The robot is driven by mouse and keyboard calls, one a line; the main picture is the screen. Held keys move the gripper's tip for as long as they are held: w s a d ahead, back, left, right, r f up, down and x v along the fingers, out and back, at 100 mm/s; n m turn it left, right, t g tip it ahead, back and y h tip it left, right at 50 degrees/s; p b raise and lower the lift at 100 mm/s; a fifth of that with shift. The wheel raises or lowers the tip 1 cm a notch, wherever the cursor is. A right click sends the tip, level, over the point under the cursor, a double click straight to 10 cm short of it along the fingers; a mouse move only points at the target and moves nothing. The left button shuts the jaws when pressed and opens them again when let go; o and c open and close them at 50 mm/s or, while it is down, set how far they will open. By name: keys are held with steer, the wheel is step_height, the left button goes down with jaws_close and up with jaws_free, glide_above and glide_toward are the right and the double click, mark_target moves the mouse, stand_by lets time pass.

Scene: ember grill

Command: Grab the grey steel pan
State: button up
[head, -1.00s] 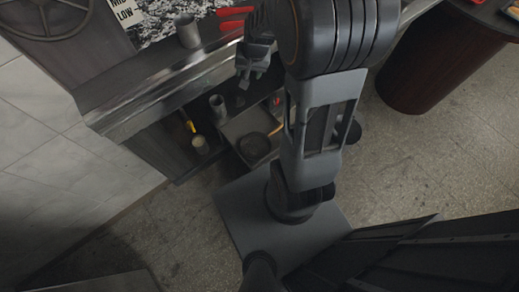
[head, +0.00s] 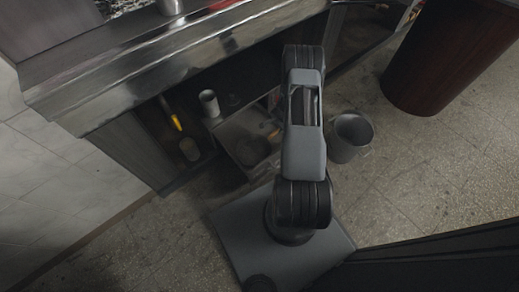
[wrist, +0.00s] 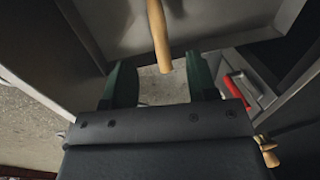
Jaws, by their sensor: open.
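A round dark grey pan-like thing (head: 252,151) lies in the pulled-out drawer or tray (head: 229,137) under the counter. A tan piece shows beside it, close to my arm. In the wrist view my gripper (wrist: 160,72) is open, its two dark green fingers apart. A wooden handle (wrist: 159,36) reaches down from the top of that view, its end between the fingertips in the picture. I cannot tell how far below the fingers it is, or whether it belongs to the pan. My gripper is hidden behind my arm in the head view.
A grey cup (head: 209,103) and a yellow-handled tool (head: 175,121) are in the lower shelf. A grey bin (head: 349,137) stands on the floor right of my arm. The steel counter edge (head: 180,75) overhangs the drawer. A red-handled item (wrist: 236,92) lies right of the fingers.

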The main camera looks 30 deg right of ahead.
mark_target(275, 132)
steer(key=shift+w+a+f+b, duration=0.1)
steer(key=shift+w+f+b, duration=0.35)
steer(key=shift+f, duration=1.1)
steer(key=shift+w+d+f+b, duration=0.1)
steer(key=shift+f+b, duration=0.7)
steer(key=shift+f, duration=0.75)
steer(key=shift+w+a+f+b, duration=0.1)
steer(key=shift+w+f+b, duration=0.35)
steer(key=shift+f, duration=1.1)
steer(key=shift+s, duration=0.15)
jaws_close()
steer(key=shift+r, duration=0.1)
